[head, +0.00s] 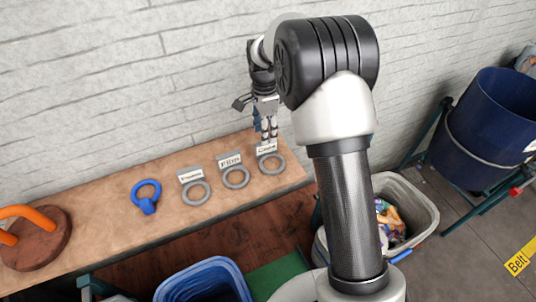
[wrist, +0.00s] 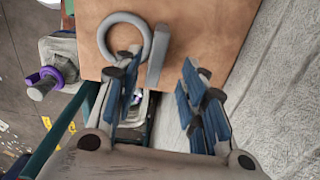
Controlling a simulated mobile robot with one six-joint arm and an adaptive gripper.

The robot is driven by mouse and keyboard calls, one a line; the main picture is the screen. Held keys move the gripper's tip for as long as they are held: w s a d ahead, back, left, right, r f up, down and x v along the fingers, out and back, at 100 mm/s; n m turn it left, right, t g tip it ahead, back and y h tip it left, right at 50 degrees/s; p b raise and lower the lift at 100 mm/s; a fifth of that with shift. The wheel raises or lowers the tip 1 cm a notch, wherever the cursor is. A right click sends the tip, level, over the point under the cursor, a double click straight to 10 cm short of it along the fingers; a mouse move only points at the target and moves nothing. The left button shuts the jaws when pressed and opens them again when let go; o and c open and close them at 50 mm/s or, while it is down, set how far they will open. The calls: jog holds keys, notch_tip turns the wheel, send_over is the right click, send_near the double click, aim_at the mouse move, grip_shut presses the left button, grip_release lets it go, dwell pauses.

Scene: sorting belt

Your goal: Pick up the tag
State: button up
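Three grey ring tags with upright lettered label plates stand in a row on the wooden bench (head: 100,220): a left tag (head: 183,193), a middle tag (head: 223,179) and a right tag (head: 283,161). My gripper (head: 266,138) is just above the right tag's plate, close to the wall. In the wrist view my gripper (wrist: 160,72) is open, with blue-padded fingers apart. The right tag's ring (wrist: 104,40) lies by the left finger, and its plate (wrist: 157,57) shows in the gap between the fingers. I cannot tell whether they touch.
A blue ring-shaped piece (head: 147,206) and a round wooden block with an orange handle (head: 35,247) are on the bench to the left. A blue bin (head: 205,270) and a grey bin with scraps (head: 425,215) stand in front. A brick wall (head: 120,80) runs behind.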

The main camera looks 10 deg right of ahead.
aim_at(267, 150)
jog(key=f+b, duration=0.1)
jog(key=f, duration=0.4)
jog(key=shift+s+f, duration=0.15)
jog(key=shift+s, duration=0.05)
jog(key=shift+c, duration=0.5)
grip_shut()
